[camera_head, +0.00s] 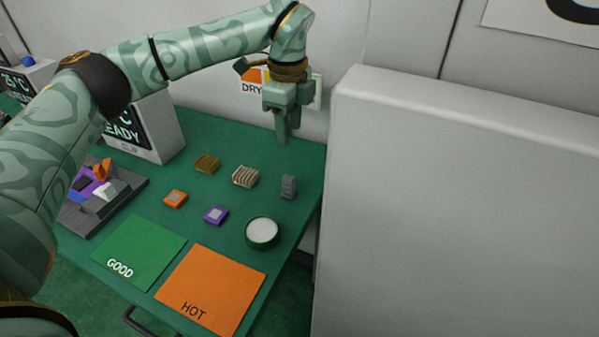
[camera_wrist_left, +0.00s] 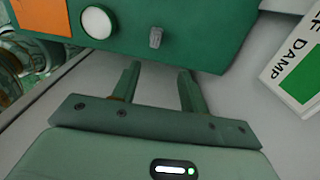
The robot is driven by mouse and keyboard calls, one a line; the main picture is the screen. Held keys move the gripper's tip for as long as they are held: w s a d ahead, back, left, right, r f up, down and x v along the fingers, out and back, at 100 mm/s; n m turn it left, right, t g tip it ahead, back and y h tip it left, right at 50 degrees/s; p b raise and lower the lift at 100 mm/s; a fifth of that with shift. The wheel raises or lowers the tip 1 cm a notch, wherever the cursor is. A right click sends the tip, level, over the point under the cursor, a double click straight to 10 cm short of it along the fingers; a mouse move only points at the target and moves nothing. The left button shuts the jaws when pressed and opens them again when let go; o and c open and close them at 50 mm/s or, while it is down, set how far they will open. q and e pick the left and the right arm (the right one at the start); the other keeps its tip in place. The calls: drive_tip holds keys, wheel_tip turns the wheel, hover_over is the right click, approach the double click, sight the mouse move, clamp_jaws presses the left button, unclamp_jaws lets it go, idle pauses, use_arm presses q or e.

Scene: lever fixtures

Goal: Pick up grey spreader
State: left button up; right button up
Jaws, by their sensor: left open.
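A small grey block-like piece, which looks like the grey spreader (camera_head: 288,187), stands on the green table near its right edge. It also shows in the left wrist view (camera_wrist_left: 156,38), beyond the fingertips. My left gripper (camera_head: 283,138) hangs fingers-down near the table's back right corner, behind and above the grey piece and apart from it. In the left wrist view its two fingers (camera_wrist_left: 157,75) are spread with nothing between them. My right gripper is not in view.
Near the grey piece are a ribbed beige block (camera_head: 245,177), a brown block (camera_head: 207,163), orange (camera_head: 175,198) and purple (camera_head: 215,215) pieces and a round white-topped dish (camera_head: 262,232). GOOD (camera_head: 140,250) and HOT (camera_head: 210,290) mats lie in front. A tall pale cabinet (camera_head: 450,200) stands right.

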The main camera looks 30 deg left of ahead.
sight(288, 177)
use_arm(q)
wheel_tip(288, 177, down, 11)
drive_tip(key=b, duration=0.3)
drive_tip(key=shift+r+b, duration=0.2)
drive_tip(key=shift+b, duration=0.2)
drive_tip(key=shift+s+f, duration=0.15)
drive_tip(key=shift+f, duration=0.2)
drive_tip(key=f+b, duration=0.2)
drive_tip(key=f, duration=0.1)
drive_tip(key=f+b, duration=0.1)
drive_tip(key=f, duration=0.1)
drive_tip(key=shift+s+a, duration=0.1)
drive_tip(key=shift+s, duration=0.25)
drive_tip(key=shift+r, duration=0.15)
drive_tip(key=shift+c, duration=1.2)
drive_tip(key=c, duration=0.7)
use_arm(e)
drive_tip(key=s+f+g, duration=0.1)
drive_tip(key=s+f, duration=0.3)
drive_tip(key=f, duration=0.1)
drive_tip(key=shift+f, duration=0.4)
